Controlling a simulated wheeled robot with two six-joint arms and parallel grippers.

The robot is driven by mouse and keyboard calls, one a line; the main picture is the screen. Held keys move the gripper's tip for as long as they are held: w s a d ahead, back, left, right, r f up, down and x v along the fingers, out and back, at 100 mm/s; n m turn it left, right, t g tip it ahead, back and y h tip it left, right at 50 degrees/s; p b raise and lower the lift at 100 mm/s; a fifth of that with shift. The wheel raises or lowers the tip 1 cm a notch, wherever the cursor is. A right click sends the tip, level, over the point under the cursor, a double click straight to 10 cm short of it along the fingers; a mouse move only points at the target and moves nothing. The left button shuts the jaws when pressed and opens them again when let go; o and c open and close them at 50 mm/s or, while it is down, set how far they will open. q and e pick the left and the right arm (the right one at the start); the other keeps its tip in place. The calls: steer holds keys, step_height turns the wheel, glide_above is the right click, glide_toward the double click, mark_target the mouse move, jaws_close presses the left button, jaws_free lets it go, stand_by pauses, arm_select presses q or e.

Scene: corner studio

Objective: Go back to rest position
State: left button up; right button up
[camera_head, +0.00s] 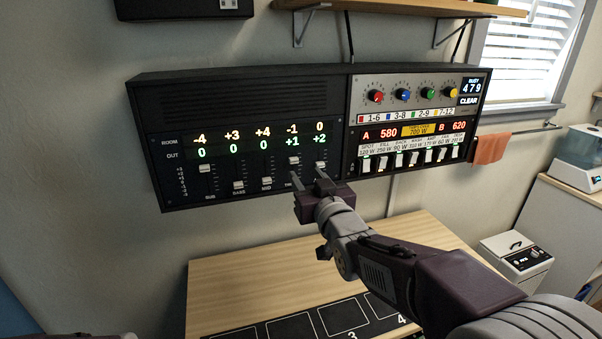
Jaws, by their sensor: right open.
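My right gripper (308,188) is open in front of the lower right part of the black slider panel (215,140), close to the sliders at its right end. I cannot tell whether its fingers touch the panel. The gripper and arm partly cover the two rightmost sliders. My right arm comes in from the lower right. My left gripper does not show; only a dark shape lies at the lower left edge.
A grey panel (365,90) with colored knobs and a row of white switches adjoins on the right. A wooden table (235,280) with a black numbered mat (240,333) stands below. A wooden shelf (400,8) hangs above. A white box (515,255) stands at right.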

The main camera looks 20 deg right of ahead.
steer(key=shift+s, duration=0.3)
steer(key=s+f+g+p, duration=0.2)
steer(key=f+g+p, duration=0.15)
steer(key=f, duration=0.45)
steer(key=s+f+g+p, duration=0.2)
steer(key=f+g, duration=0.2)
steer(key=f, duration=0.3)
steer(key=s+f+g, duration=0.4)
steer(key=s+f, duration=0.2)
steer(key=s, duration=0.3)
steer(key=s+f+g, duration=0.5)
steer(key=s+f, duration=0.1)
steer(key=s, duration=0.4)
steer(key=shift+f+m, duration=0.3)
steer(key=shift+f, duration=0.05)
